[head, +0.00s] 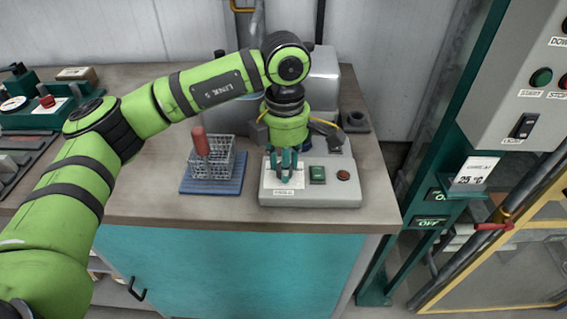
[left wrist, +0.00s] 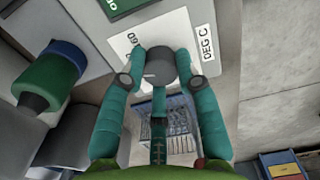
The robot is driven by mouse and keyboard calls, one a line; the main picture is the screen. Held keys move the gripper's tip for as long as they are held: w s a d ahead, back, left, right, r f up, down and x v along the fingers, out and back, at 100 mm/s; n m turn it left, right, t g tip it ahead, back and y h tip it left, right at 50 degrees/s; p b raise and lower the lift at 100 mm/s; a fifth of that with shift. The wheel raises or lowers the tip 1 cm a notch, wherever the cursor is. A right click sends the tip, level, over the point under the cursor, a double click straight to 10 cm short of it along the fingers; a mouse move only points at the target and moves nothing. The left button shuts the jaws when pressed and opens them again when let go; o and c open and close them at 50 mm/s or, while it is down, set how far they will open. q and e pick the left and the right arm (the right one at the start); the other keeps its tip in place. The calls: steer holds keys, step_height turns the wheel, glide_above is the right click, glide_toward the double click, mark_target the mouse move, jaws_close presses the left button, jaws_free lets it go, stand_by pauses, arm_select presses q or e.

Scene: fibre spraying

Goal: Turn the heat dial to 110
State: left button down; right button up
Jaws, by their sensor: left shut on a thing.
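The heat dial (left wrist: 162,67) is a dark grey round knob with a short pale mark near its left edge in the left wrist view. It sits on a white scale plate (left wrist: 170,28) with "60" readable at the left and a "DEG C" label at the right; I cannot read 110. My left gripper (head: 284,165) points down over the left part of the grey control box (head: 315,197). Its teal fingers (left wrist: 161,62) are shut on the dial from both sides. In the head view the fingers mostly hide the dial. My right gripper is not in view.
A green button (head: 317,174) and a red button (head: 343,175) sit on the box, right of the dial. A wire basket (head: 222,165) with a red handle (head: 200,142) stands on a blue mat (head: 196,188) to the left. Bare worktop (head: 150,200) lies further left.

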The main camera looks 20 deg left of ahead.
arm_select(q)
steer(key=shift+w+d+r, duration=0.1)
steer(key=shift+d+r, duration=0.05)
steer(key=shift+r, duration=0.05)
steer(key=c, duration=0.9)
jaws_free()
steer(key=shift+d+f, duration=0.1)
steer(key=shift+d, duration=0.05)
step_height(320, 180, up, 12)
